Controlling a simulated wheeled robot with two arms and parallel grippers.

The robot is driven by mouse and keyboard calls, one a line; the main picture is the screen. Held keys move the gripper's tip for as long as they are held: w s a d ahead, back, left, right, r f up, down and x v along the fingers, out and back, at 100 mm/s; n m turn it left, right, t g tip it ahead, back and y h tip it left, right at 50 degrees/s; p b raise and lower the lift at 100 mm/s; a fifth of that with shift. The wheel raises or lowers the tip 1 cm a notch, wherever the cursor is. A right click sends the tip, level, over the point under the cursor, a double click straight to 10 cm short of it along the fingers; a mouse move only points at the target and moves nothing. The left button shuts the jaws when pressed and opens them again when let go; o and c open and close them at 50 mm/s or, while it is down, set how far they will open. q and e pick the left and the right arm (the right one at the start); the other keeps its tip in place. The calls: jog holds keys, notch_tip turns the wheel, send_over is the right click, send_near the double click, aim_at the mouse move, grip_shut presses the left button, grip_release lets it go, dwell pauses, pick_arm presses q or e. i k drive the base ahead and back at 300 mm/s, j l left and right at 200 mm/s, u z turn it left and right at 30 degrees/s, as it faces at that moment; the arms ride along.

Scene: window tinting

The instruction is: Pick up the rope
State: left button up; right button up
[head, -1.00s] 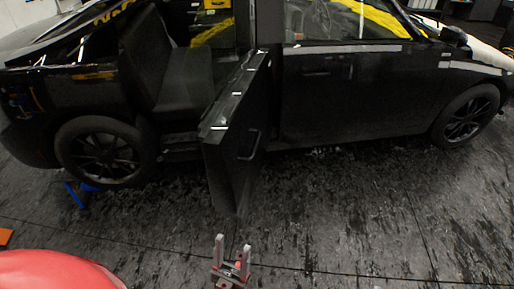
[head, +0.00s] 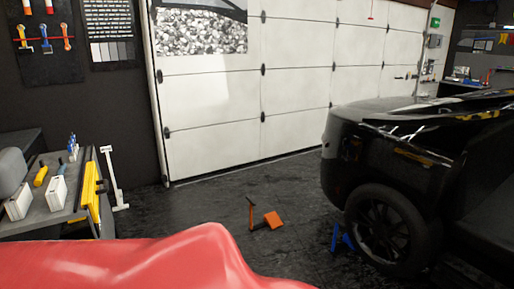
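I cannot make out a rope in the head view. Neither of my grippers shows in it. A table (head: 52,213) at the left holds tools and white boxes, and no rope can be told among them. A rack of tools (head: 45,38) hangs on the dark wall at the upper left.
A large smooth red surface (head: 130,262) fills the lower left. An orange block with a thin upright handle (head: 272,220) stands on the dark floor. A black car (head: 400,160) is at the right, with a blue object (head: 341,238) by its wheel. A white garage door (head: 215,110) is behind.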

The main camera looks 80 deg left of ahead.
aim_at(37, 181)
jog(key=u, duration=4.1)
